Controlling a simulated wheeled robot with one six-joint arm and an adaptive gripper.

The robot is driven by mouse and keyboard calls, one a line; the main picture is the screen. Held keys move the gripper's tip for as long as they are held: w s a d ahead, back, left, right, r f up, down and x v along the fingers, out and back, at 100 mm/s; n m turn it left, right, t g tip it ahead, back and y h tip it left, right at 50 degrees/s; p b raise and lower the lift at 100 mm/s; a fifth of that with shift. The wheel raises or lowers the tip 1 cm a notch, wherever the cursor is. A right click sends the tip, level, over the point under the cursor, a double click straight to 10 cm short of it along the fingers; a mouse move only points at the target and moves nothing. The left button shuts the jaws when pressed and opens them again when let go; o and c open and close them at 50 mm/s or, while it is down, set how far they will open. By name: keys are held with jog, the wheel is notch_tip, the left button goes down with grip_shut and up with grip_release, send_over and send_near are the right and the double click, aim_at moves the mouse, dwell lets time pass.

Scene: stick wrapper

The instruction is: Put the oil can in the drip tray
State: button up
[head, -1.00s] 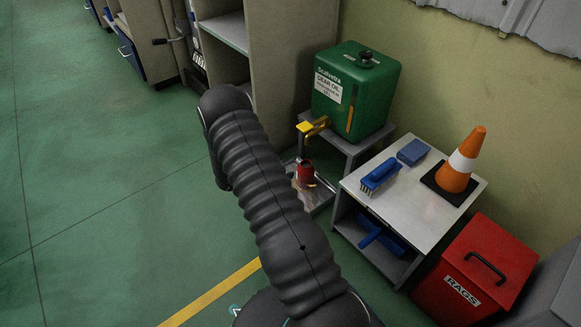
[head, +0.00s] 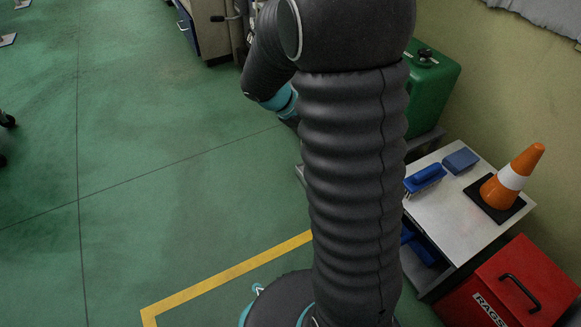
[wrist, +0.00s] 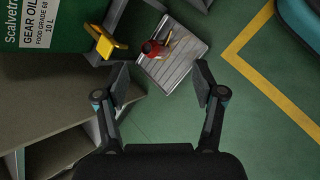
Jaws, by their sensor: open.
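In the wrist view, a small red oil can (wrist: 152,48) with a yellowish spout stands over the upper left part of a grey ribbed drip tray (wrist: 178,66) on the floor. Whether it rests fully inside the rim I cannot tell. My gripper (wrist: 162,80) is open and empty, its two fingers spread on either side below the tray in the picture. It is apart from the can. In the head view, my arm hides the can and most of the tray area.
A green gear oil container (wrist: 45,25) with a yellow tap (wrist: 103,42) sits on a stand beside the tray. A grey table (head: 455,205) holds a cone (head: 513,178), a blue brush (head: 425,178) and a blue block. A red rags bin (head: 525,285) stands right.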

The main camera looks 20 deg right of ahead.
jog(key=s+a+r+m+t+y, duration=0.3)
jog(key=s+a+r, duration=0.3)
jog(key=s+a, duration=0.2)
jog(key=s+a+r+m+t+y, duration=0.3)
jog(key=s+a, duration=0.5)
jog(key=s, duration=0.3)
notch_tip(320, 180, up, 4)
jog(key=shift+a+f+m+t+y, duration=0.3)
jog(key=shift+m+y, duration=0.5)
jog(key=shift+y, duration=0.2)
jog(key=shift+s, duration=0.1)
